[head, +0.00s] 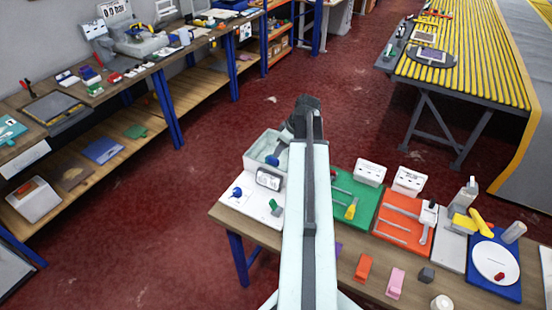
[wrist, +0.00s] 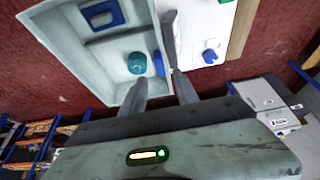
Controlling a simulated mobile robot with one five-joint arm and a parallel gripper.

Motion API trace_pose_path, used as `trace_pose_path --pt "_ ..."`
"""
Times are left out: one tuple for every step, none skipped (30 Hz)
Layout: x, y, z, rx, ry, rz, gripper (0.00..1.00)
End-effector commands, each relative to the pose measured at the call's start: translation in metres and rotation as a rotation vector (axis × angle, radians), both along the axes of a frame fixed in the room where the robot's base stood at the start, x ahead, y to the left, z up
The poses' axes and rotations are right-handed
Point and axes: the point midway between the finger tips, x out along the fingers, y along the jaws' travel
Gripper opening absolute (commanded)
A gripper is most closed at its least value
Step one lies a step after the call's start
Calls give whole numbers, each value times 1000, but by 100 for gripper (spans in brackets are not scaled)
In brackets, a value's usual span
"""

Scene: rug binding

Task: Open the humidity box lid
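The humidity box appears to be the pale grey box (head: 258,152) at the back left corner of the workbench, partly hidden behind my arm in the head view. In the wrist view the pale box (wrist: 65,30) fills the upper left, with a teal round knob (wrist: 136,63) and a blue square frame (wrist: 102,14) on or inside it. I cannot tell whether the lid is separate from these surfaces. My gripper (wrist: 159,76) is open, its fingers apart near the box's right edge. A small blue tab (wrist: 158,63) shows between the fingertips; contact is unclear.
A white board (head: 258,205) with a small display (head: 268,179) and blue knob lies in front of the box. Green (head: 352,197) and orange (head: 402,218) tool mats and white boxes lie to the right. Red floor is open left of the bench.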

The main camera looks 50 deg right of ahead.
Motion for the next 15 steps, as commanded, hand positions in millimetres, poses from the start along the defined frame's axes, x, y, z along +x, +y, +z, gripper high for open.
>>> trace_pose_path --pt "3 0 -12 0 0 1 36" --pt "4 1 -16 0 0 1 36" --pt "7 1 -23 0 0 1 36" --pt "8 2 -28 0 0 1 36" --pt "10 2 -34 0 1 0 36" --pt "13 3 -41 0 1 0 36" --pt "15 3 -47 0 1 -1 36" --pt "17 4 -52 0 1 -1 36" --pt "20 4 -58 0 1 -1 36" --pt "22 5 -62 0 1 0 36" --pt "23 5 -65 0 1 0 36" --pt "25 6 -67 0 1 0 36" --pt "25 6 -68 0 1 0 36" --pt "26 6 -68 0 1 -1 36" --pt "26 6 -68 0 1 -1 36"
